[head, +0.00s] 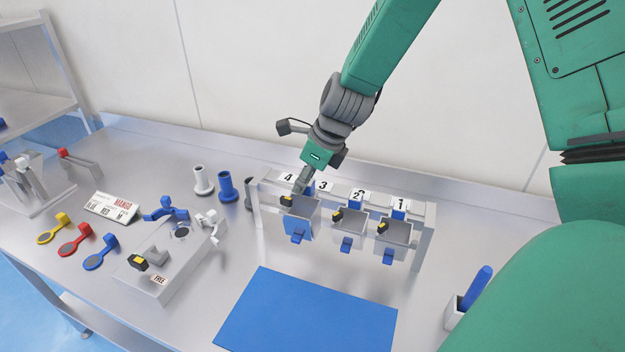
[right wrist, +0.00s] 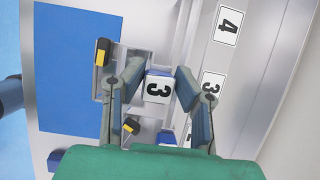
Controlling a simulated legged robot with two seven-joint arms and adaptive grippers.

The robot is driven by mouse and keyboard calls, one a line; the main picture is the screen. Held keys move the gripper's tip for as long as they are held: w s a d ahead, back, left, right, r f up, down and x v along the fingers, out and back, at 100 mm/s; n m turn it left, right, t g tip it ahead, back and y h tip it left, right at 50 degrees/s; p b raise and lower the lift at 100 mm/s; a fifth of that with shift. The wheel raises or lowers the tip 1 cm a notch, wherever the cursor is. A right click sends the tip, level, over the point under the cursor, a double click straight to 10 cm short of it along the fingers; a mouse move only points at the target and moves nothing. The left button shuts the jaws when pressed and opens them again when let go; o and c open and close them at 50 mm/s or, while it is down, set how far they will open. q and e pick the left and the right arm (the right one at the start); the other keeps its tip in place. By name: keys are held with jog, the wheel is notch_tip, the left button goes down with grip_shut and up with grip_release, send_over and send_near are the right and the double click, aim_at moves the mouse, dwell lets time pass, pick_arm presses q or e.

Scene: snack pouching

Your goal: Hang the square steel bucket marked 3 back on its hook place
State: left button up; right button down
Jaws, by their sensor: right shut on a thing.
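The square steel bucket marked 3 (head: 299,222) is at the left part of the hook rack, in front of the labels 4 and 3. My right gripper (head: 303,186) comes from above and is shut on this tab; the gripper also shows in the right wrist view (right wrist: 155,82). The rack rail (head: 272,186) carries labels 4, 3, 2 and 1. Whether the bucket's back touches the rail or its hook is hidden. My left gripper is not in view.
Two more steel buckets, the middle one (head: 348,232) and the right one (head: 393,238), hang on the rack close by. A blue mat (head: 305,315) lies in front. A grey fixture (head: 165,268) and coloured scoops stand left. A blue-handled tool (head: 476,287) stands right.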

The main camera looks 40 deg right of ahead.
jog(key=shift+w+a+r, duration=0.25)
jog(key=shift+a, duration=0.4)
jog(key=shift+w+d, duration=0.1)
jog(key=shift+d, duration=0.2)
jog(key=shift+w+d+f, duration=0.1)
jog(key=shift+d+f, duration=0.95)
jog(key=shift+d, duration=0.2)
jog(key=shift+w+d+f, duration=0.1)
jog(key=shift+d+f, duration=0.95)
jog(key=shift+d, duration=0.15)
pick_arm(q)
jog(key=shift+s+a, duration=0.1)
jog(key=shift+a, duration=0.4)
pick_arm(e)
jog(key=shift+a+r, duration=0.1)
jog(key=shift+a, duration=0.45)
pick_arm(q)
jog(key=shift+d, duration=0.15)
pick_arm(e)
jog(key=shift+d, duration=0.15)
